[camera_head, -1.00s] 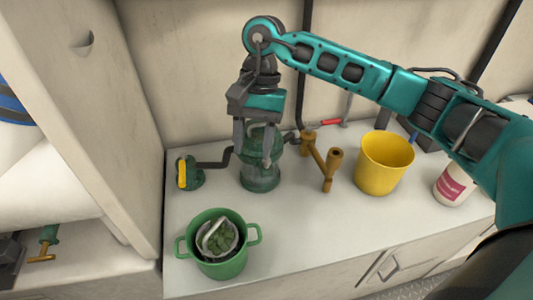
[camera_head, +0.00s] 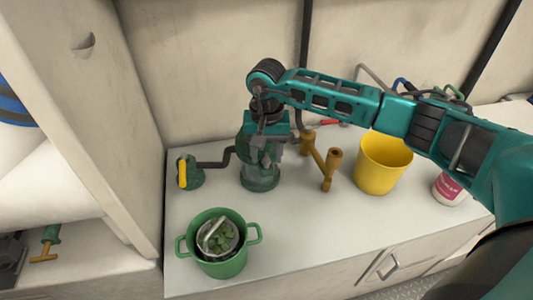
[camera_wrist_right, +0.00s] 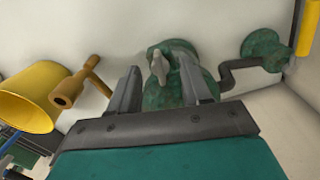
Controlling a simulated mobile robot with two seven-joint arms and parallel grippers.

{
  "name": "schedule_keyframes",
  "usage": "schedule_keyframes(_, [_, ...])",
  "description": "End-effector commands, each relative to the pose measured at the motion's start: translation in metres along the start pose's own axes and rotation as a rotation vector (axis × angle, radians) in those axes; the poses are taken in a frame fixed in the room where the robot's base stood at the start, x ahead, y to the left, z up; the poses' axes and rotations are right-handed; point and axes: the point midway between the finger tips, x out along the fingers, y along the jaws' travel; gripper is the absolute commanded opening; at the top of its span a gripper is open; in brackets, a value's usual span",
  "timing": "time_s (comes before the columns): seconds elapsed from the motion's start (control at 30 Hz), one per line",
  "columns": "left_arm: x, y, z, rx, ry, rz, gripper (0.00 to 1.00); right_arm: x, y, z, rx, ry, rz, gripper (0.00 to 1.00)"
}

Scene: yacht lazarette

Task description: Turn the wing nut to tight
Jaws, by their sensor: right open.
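A green strainer housing (camera_head: 260,180) stands on the white counter against the back wall. It also shows in the right wrist view (camera_wrist_right: 163,97). The grey wing nut (camera_wrist_right: 160,68) sits on top of it, seen in the wrist view between my two fingers; I cannot tell whether they touch it. In the head view my right gripper (camera_head: 268,150) is over the top of the housing and hides the wing nut. My right gripper (camera_wrist_right: 160,66) is open, with one finger either side of the wing nut. My left gripper is in no view.
A green pot (camera_head: 183,244) with a grey basket (camera_head: 218,238) of green weed stands in front. A yellow-handled valve (camera_head: 188,172) and dark pipe are left. A brown pipe fitting (camera_head: 331,163), yellow bucket (camera_head: 380,172) and white bottle (camera_head: 450,187) are right. The front counter middle is bare.

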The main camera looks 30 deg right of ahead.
Motion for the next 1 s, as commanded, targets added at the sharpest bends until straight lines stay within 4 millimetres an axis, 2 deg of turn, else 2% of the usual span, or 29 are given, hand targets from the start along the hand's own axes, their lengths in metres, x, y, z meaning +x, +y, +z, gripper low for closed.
schedule_keyframes(0.13, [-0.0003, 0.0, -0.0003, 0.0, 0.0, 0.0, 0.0, 0.0101, -0.0004, 0.0005, 0.0, -0.001, -0.001, 0.48])
schedule_keyframes(0.43, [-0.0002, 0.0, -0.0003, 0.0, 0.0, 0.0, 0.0, 0.0119, -0.0004, 0.0003, 0.0, 0.0, -0.001, 0.48])
schedule_keyframes(0.93, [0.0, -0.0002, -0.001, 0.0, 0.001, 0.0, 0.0, 0.0115, -0.0002, 0.0001, 0.0, 0.0, -0.001, 0.0])
schedule_keyframes(1.0, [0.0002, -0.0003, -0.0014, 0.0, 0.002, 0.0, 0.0, 0.0114, -0.0002, 0.0001, 0.0, 0.0, -0.001, 0.0])
